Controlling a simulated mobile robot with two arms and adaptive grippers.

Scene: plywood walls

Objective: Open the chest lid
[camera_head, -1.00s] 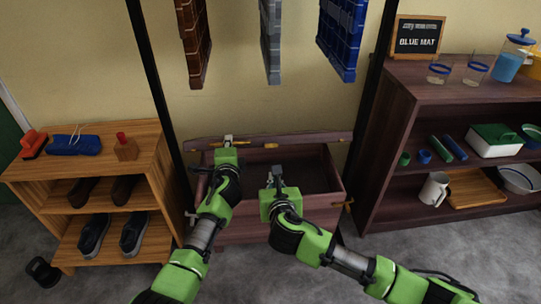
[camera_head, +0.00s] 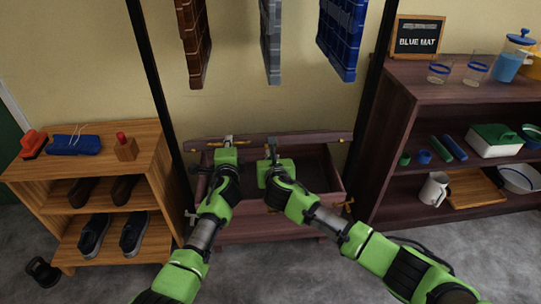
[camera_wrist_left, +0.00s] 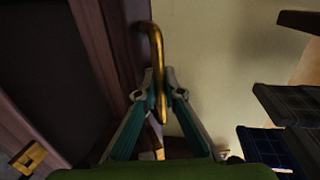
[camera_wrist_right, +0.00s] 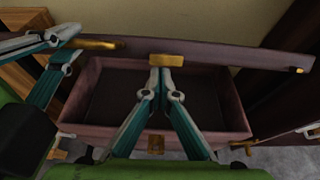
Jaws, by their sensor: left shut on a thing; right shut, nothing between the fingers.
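The dark wooden chest (camera_head: 325,215) stands on the floor below the hanging mats, its inside in view. Its lid (camera_head: 312,138) is raised along the back, seen nearly edge-on; it also shows in the right wrist view (camera_wrist_right: 230,54). My left gripper (camera_head: 228,143) is shut on a brass handle (camera_wrist_left: 155,50) at the lid's left part. My right gripper (camera_head: 271,150) is shut and empty over the chest opening. In the right wrist view its fingertips (camera_wrist_right: 166,70) are just below the lid's brass clasp (camera_wrist_right: 174,60); I cannot tell whether they touch.
A wooden shoe rack (camera_head: 80,180) stands left, and a dark shelf (camera_head: 420,100) with glasses, a mug and a sign stands right. Black posts (camera_head: 366,105) flank the chest. Brown, grey and blue mats (camera_head: 342,35) hang above. Grey floor is clear in front.

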